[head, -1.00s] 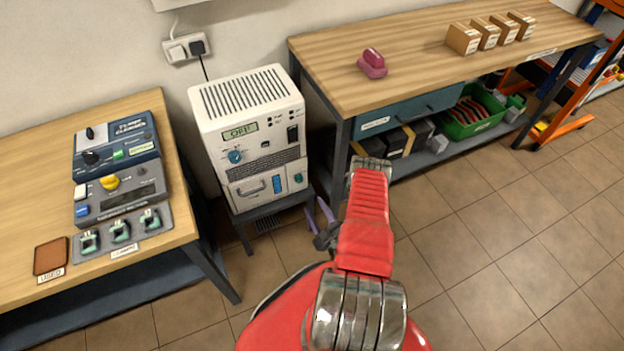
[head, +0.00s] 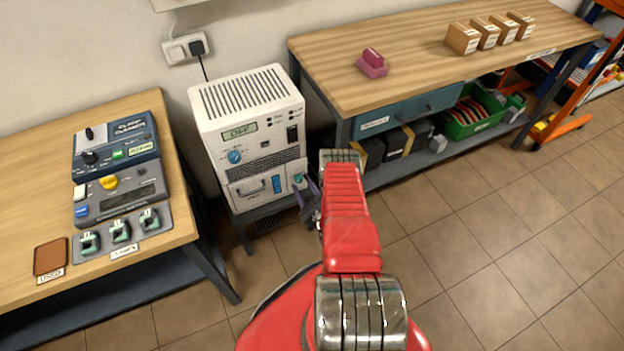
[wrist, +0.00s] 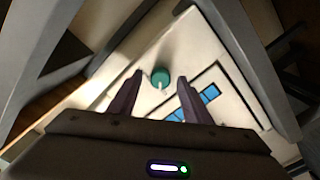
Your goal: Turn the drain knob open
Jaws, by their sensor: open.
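A small teal knob (head: 298,180) sits at the lower right of the front of the white machine (head: 250,165); I take it to be the drain knob. In the wrist view the knob (wrist: 160,76) shows round, with a pale pointer toward the lower right of the picture. My gripper (head: 303,189), with purple fingers, is right in front of it in the head view. In the wrist view my gripper (wrist: 160,85) is open, its two fingers on either side of the knob with gaps. Whether the fingertips reach the knob's depth, I cannot tell.
The machine also has a blue dial (head: 235,157), a small display and a blue strip (head: 277,184) near the knob. It stands on a dark low stand (head: 268,209). A left bench (head: 30,170) and a right workbench (head: 420,60) flank it.

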